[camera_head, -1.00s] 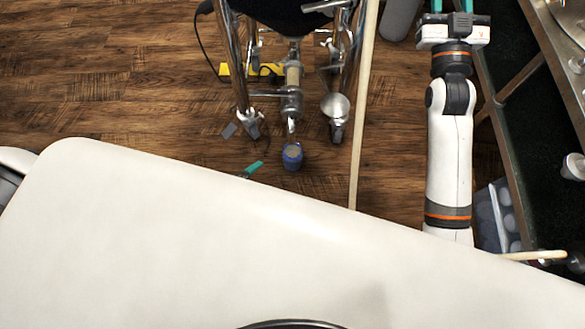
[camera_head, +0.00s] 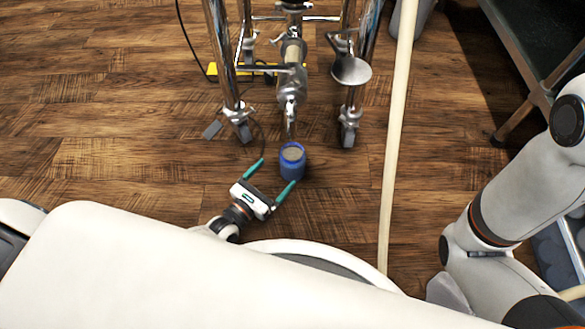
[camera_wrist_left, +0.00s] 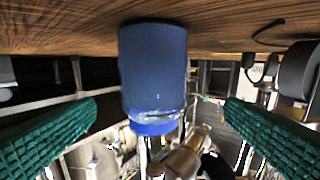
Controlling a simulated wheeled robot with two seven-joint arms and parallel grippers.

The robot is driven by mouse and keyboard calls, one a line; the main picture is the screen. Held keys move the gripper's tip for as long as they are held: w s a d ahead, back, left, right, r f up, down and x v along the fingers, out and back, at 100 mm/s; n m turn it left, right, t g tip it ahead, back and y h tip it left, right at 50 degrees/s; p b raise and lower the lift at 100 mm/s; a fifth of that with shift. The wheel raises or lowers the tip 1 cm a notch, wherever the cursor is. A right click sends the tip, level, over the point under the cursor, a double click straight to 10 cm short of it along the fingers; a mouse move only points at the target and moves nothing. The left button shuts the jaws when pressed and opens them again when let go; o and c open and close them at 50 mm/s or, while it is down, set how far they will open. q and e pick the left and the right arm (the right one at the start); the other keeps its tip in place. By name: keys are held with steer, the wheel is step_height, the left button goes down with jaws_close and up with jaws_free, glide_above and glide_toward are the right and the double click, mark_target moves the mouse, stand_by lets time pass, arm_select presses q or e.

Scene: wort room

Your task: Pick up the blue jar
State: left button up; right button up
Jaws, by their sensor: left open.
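The blue jar (camera_head: 292,169) stands upright on the wooden floor, with an open-looking top that shows pale grey-brown contents. My left gripper (camera_head: 273,173) is low near the floor, open and empty, with green fingers spread and pointing at the jar. The jar is at the fingertips, and one finger comes close to its near side; I cannot tell whether it touches. In the left wrist view, where the floor is at the top, the blue jar (camera_wrist_left: 153,70) sits centrally between the two green fingers of the left gripper (camera_wrist_left: 158,135). My right gripper is out of view.
A metal stand with shiny legs (camera_head: 226,65) and a central pipe valve (camera_head: 291,88) is just behind the jar. A yellow object (camera_head: 300,69) lies behind it. A pale pole or hose (camera_head: 396,130) runs to the right. The floor left of the jar is clear.

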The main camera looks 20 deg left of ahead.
mark_target(282, 167)
arm_select(q)
steer(key=b+x, duration=0.1)
steer(key=x, duration=0.3)
steer(key=shift+w+d+b, duration=0.1)
steer(key=shift+w+b, duration=0.05)
steer(key=shift+b, duration=0.15)
steer(key=b+x, duration=0.1)
steer(key=x, duration=0.1)
steer(key=b+x, duration=0.2)
steer(key=shift+d, duration=0.45)
steer(key=shift+w+d+r, duration=0.15)
steer(key=shift+w+r, duration=0.05)
steer(key=shift+w, duration=0.25)
steer(key=c, duration=1.3)
steer(key=shift+r, duration=0.2)
